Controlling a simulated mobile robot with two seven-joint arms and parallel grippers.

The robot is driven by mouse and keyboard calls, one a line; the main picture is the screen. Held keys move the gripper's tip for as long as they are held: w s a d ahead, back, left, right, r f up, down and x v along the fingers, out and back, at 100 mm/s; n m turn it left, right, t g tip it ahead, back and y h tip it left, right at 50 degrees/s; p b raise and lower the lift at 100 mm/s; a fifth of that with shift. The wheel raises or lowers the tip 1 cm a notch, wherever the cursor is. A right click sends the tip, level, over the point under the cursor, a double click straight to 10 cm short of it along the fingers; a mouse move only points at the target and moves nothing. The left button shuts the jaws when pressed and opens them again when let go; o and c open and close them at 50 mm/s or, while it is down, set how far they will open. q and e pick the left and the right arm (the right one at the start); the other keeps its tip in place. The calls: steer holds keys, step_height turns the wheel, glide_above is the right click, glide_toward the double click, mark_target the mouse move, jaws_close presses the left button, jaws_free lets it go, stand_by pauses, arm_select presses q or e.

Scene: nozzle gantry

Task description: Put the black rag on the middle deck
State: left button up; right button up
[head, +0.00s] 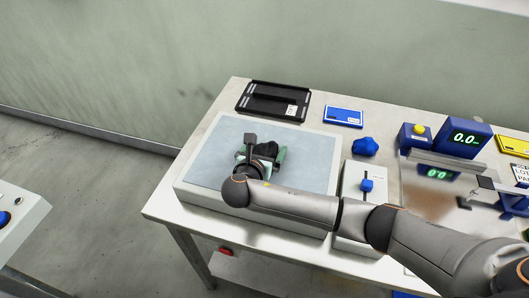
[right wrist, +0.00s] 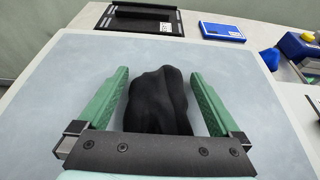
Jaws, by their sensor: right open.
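The black rag (head: 268,149) lies crumpled on the broad white deck with a blue-grey top (head: 213,150), at the left part of the table. In the right wrist view the rag (right wrist: 157,102) stands up in folds between the two green fingers. My right gripper (head: 264,156) is open around the rag, with a visible gap on each side of it. The gripper and wrist partly hide the rag in the head view. I cannot tell from the frames which surface is the middle deck. My left gripper is not in view.
Behind the deck lie a black tray (head: 272,100) and a blue-framed card (head: 343,116). A blue lumpy object (head: 364,147) and a slider box (head: 351,219) stand to its right. Farther right is a blue display unit (head: 462,138). The deck's left part is clear.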

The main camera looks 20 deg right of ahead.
steer(key=shift+r, duration=0.1)
steer(key=c, duration=1.3)
